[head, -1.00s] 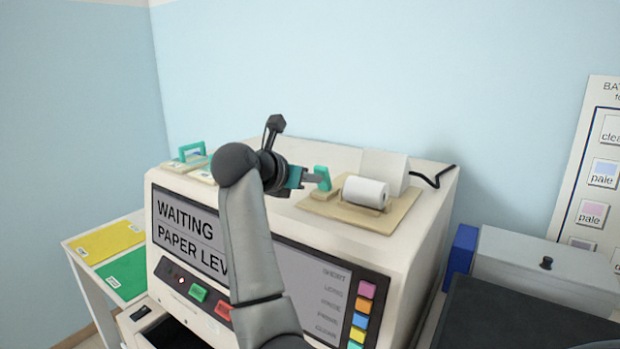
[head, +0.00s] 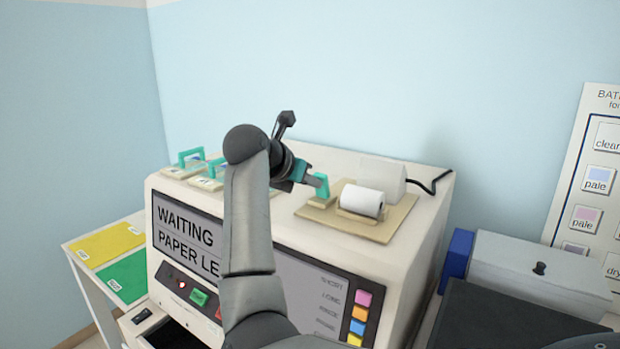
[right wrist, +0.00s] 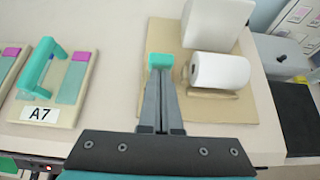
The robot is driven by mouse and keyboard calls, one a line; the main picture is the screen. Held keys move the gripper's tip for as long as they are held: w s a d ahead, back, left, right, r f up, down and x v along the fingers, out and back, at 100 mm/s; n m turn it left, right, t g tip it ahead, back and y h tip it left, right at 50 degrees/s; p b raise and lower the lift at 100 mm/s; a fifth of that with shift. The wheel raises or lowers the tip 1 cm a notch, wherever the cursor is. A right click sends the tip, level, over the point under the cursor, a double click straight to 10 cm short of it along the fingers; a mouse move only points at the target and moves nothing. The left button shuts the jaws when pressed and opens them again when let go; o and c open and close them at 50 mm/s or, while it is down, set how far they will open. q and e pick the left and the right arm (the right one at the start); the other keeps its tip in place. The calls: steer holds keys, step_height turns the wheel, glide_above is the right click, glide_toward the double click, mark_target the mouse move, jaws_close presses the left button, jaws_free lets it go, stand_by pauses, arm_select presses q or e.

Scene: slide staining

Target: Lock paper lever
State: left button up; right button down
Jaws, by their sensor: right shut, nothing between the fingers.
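The teal paper lever (head: 322,186) stands upright on a tan board beside the paper roll (head: 361,200), on top of the staining machine (head: 425,215). My right gripper (head: 318,181) is shut and empty, its fingertips at the left side of the lever. In the right wrist view, the shut fingers (right wrist: 160,78) point at the teal lever (right wrist: 160,61) and seem to touch it or nearly so. The machine's screen (head: 187,235) reads "WAITING" and "PAPER LE", the rest hidden by my arm. My left gripper is not in view.
Slide holders with teal handles (head: 192,157) sit to the left on the machine top; one in the right wrist view is labelled A7 (right wrist: 55,85). A white block (head: 381,176) stands behind the roll. A grey box (head: 540,272) stands at the right.

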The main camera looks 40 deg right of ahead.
mark_target(320, 174)
steer(key=d+r+y+p, duration=0.1)
steer(key=y+p, duration=0.1)
steer(key=d+r+y+p, duration=0.1)
steer(key=p, duration=0.1)
steer(key=shift+w+g+y+p, duration=0.35)
steer(key=shift+g+y+p, duration=0.05)
steer(key=shift+d+f+b, duration=0.1)
steer(key=shift+f+b, duration=0.2)
steer(key=shift+f, duration=0.05)
steer(key=shift+r, duration=0.15)
steer(key=shift+r+p, duration=0.45)
steer(key=shift+r, duration=0.25)
